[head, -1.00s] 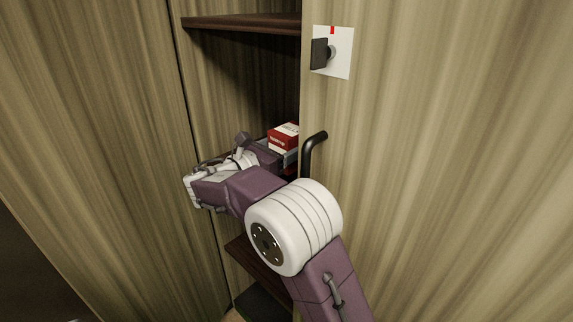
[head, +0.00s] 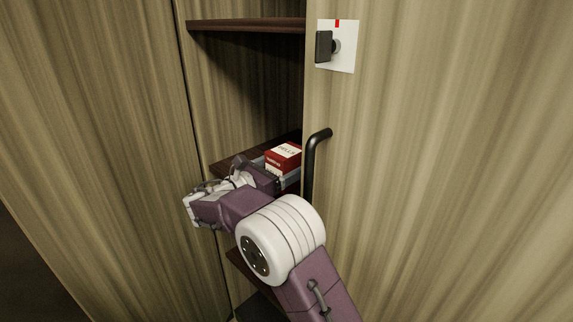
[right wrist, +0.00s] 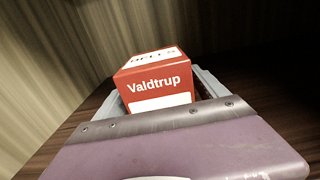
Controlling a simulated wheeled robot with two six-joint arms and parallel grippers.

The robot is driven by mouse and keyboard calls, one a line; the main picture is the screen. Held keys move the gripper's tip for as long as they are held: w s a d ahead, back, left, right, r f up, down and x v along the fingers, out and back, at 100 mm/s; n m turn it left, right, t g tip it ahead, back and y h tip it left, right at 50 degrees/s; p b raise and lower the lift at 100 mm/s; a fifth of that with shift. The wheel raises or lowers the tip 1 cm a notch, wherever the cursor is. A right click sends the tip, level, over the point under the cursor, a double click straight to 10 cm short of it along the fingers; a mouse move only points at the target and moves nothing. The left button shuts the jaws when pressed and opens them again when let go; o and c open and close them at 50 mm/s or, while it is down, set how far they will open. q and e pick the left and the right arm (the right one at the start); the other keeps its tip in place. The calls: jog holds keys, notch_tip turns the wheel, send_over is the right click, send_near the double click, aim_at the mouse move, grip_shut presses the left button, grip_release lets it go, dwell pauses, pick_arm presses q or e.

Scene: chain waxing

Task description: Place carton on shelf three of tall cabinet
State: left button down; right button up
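The red and white carton (head: 284,157) is inside the open part of the tall cabinet (head: 430,190), just over the middle shelf (head: 232,161). My right gripper (head: 283,176) reaches in past the door edge and is shut on the carton. In the right wrist view, the carton (right wrist: 156,82), lettered "Valdtrup", sits upright between the two grey fingers (right wrist: 160,100). Whether the carton's underside touches the shelf is hidden. My left gripper is not in view.
A black curved handle (head: 313,165) stands close to the right of my gripper. A white plate with a black knob (head: 325,46) is higher on the panel. Another shelf (head: 245,25) is above and one (head: 255,275) below. The middle shelf looks clear behind the carton.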

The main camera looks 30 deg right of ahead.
jog(key=shift+r, duration=0.25)
jog(key=p+v, duration=0.3)
jog(key=v, duration=0.9)
jog(key=shift+f, duration=0.1)
